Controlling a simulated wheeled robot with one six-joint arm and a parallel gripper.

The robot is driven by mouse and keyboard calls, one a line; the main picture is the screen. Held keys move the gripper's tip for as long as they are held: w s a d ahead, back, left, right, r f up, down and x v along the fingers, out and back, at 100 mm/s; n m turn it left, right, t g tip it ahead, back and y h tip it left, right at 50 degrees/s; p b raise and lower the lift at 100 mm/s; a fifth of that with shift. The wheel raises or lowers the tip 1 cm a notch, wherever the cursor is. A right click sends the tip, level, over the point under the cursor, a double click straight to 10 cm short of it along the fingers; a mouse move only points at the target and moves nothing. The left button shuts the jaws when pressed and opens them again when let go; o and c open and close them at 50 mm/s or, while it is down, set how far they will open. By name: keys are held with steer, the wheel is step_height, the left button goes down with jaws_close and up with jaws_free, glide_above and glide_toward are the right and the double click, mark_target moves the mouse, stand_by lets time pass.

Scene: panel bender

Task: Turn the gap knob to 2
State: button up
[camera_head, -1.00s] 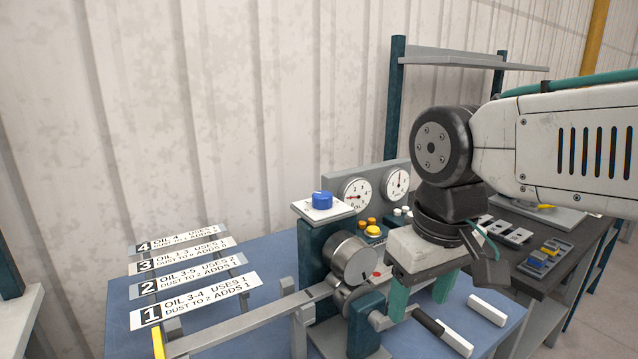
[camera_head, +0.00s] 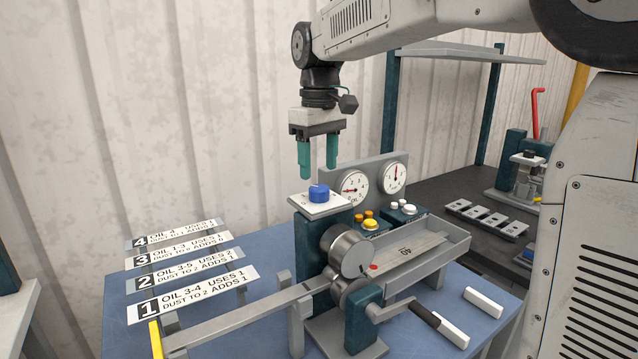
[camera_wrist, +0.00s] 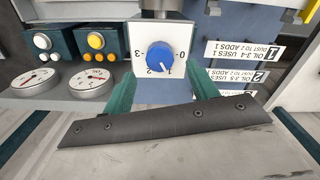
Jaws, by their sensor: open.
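The gap knob is a round blue knob (camera_head: 319,193) on a white square plate (camera_head: 338,207) atop a dark teal post. In the wrist view the blue knob (camera_wrist: 160,60) sits on its plate with the marks 0, 1, 2 and 3 around it. A light pointer line on the knob is at its lower side, near the 1 and 2 marks; I cannot tell exactly which. My gripper (camera_head: 318,172) is open and empty, pointing down just above the knob, with its two teal fingers apart. The fingers show at either side below the knob in the wrist view.
Behind the knob stand two dials (camera_head: 354,188) with yellow and white buttons. Steel rollers (camera_head: 347,250) and a crank (camera_head: 395,307) are in front. Numbered label strips (camera_head: 192,295) lie at the left. A tray (camera_head: 430,252) is at the right.

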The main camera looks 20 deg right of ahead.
mark_target(319, 187)
step_height(319, 187, down, 5)
steer(key=shift+r, duration=0.1)
steer(key=shift+c, duration=0.3)
steer(key=c, duration=0.9)
steer(key=shift+c, duration=0.2)
steer(key=shift+m, duration=0.4)
steer(key=m, duration=0.5)
steer(key=shift+m, duration=0.3)
steer(key=m, duration=0.5)
steer(key=shift+m, duration=0.3)
